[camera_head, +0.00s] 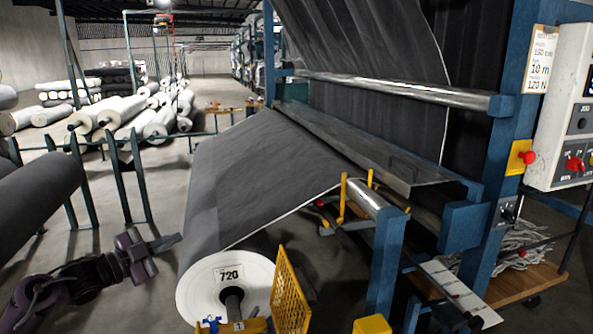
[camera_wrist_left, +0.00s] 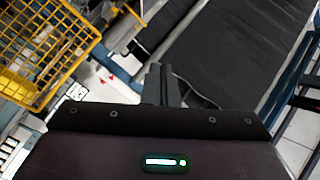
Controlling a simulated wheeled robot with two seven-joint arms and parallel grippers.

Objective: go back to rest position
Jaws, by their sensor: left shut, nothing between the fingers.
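My left gripper (camera_head: 168,242) comes in from the left in the head view, to the left of the large grey roll. It is shut and empty, clear of the roll. In the left wrist view its fingers (camera_wrist_left: 161,84) are together with nothing between them. My right gripper is not in view. The grey fabric roll (camera_head: 229,290), labelled 720, lies at the front of the machine, and its sheet (camera_head: 262,165) runs up to the machine.
A blue machine frame (camera_head: 385,262) and a control box (camera_head: 568,105) stand at the right. A yellow mesh guard (camera_head: 290,292) is beside the roll end. Another dark roll (camera_head: 38,205) is at the left, near green racks (camera_head: 125,185). White rolls (camera_head: 125,112) lie behind on the floor.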

